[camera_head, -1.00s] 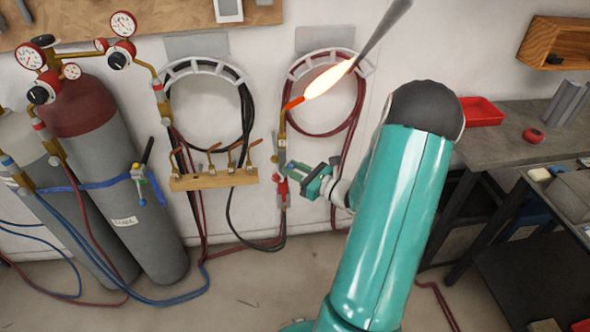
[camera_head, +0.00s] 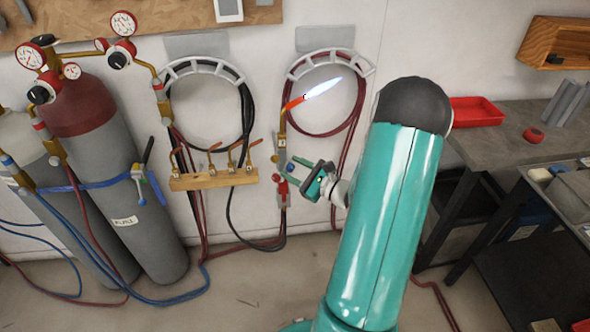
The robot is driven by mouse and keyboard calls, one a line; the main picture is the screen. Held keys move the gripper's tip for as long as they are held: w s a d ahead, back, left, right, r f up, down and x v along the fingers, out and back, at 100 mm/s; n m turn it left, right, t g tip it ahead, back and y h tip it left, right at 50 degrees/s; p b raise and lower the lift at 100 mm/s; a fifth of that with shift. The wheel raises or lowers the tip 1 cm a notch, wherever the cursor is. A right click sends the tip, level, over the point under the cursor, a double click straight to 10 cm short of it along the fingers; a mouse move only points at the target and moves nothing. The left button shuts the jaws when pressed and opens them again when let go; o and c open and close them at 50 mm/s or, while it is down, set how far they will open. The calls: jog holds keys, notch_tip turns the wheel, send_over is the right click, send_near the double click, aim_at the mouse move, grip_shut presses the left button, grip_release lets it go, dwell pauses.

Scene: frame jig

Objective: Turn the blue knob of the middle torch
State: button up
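A lit torch (camera_head: 282,152) stands upright against the wall below the right hose coil, with an orange-red tip. Its flame (camera_head: 323,89) is short, pointed and blue-white, slanting up to the right. A small blue knob (camera_head: 290,167) sits on the right side of the torch body, and a red knob (camera_head: 281,188) is lower down. My gripper (camera_head: 298,171) is just right of the blue knob, its fingers pointing left toward it. The fingers look apart, with a gap between them. I cannot tell whether they touch the knob.
A wooden rack (camera_head: 213,180) with several brass torch handles is left of the lit torch. Hoses (camera_head: 355,115) hang in coils. Strapped gas cylinders (camera_head: 137,190) stand at left. A workbench (camera_head: 500,145) with a red tray (camera_head: 476,111) is at right.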

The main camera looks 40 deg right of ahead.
jog(key=s+d, duration=0.2)
jog(key=s, duration=1.1)
jog(key=shift+s+d, duration=0.3)
jog(key=shift+s, duration=0.1)
